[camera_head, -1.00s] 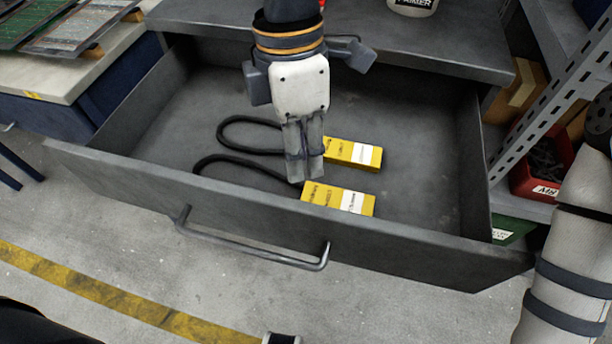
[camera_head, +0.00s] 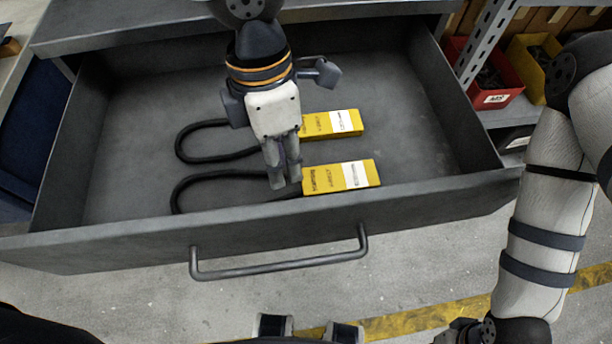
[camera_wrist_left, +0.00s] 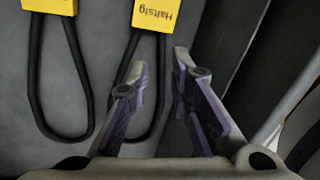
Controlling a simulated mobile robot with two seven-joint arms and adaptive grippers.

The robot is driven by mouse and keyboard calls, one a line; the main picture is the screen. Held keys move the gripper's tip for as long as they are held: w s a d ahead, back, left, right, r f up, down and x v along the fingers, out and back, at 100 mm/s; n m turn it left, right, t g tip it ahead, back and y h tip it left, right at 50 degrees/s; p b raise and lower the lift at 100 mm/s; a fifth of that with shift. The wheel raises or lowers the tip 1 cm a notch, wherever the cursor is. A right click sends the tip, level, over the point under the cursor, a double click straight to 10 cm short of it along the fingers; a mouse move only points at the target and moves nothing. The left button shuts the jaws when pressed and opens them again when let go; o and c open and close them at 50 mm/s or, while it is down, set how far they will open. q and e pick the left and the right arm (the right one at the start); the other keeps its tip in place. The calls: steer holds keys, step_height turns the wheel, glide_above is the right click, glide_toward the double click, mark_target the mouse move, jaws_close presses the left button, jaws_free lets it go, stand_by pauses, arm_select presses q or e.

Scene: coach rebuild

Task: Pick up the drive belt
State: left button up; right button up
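Two black looped drive belts lie in the open grey drawer (camera_head: 130,110), each with a yellow printed sleeve at its right end. The far belt (camera_head: 180,138) has a sleeve (camera_head: 318,124); the near belt (camera_head: 183,182) has a sleeve (camera_head: 322,179). My left gripper (camera_head: 283,184) points down over the near belt, just left of its sleeve. In the left wrist view, the left gripper (camera_wrist_left: 163,55) is open, with a strand of the near belt (camera_wrist_left: 161,70) showing between its fingers. Whether the fingers touch it is unclear. My right arm is at the right; its gripper is not clearly seen.
The drawer's front wall (camera_head: 250,222) and handle (camera_head: 280,268) stand close in front of the left gripper. A metal rack with a red bin (camera_head: 490,85) and a yellow bin (camera_head: 530,55) is at the right. The drawer's left part is clear.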

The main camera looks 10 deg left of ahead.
mark_target(286, 196)
arm_select(q)
steer(key=f, duration=0.2)
steer(key=s+f, duration=0.1)
steer(key=f, duration=0.3)
steer(key=shift+s+d+b, duration=0.25)
steer(key=shift+b, duration=0.05)
jaws_close()
arm_select(e)
steer(key=shift+s+f, duration=0.4)
steer(key=shift+s, duration=0.05)
